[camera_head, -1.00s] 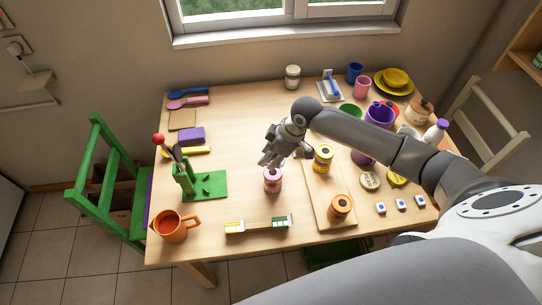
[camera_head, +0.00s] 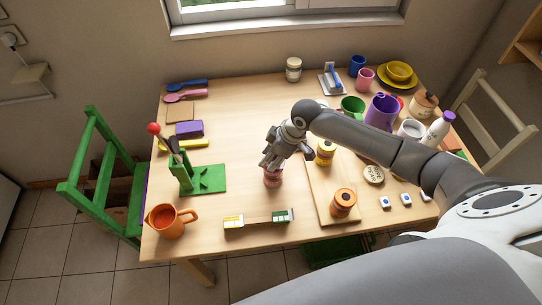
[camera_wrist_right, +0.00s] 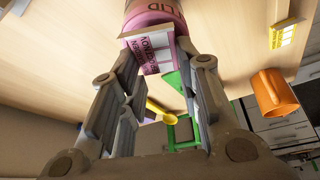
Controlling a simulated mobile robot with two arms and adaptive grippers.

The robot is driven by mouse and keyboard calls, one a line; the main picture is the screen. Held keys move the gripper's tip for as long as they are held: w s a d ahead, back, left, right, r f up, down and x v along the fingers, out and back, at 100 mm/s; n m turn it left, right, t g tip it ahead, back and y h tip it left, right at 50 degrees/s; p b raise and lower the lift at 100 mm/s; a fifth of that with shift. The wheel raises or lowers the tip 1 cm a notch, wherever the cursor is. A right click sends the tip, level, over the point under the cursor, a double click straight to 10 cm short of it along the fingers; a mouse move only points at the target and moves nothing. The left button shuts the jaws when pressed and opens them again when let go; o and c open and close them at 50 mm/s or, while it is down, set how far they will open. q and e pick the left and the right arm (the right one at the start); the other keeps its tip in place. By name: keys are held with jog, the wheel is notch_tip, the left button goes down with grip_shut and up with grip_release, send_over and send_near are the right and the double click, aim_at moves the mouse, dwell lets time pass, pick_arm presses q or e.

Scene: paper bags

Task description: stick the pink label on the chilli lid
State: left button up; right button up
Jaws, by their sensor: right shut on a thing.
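The jar's top is mostly hidden by the gripper. My left gripper is not in view.
A green stand (camera_head: 205,179) and orange jug (camera_head: 169,221) are to the left.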

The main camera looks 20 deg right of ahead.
jog(key=o, duration=0.7)
jog(key=v, duration=1.2)
jog(key=shift+s+f, duration=0.1)
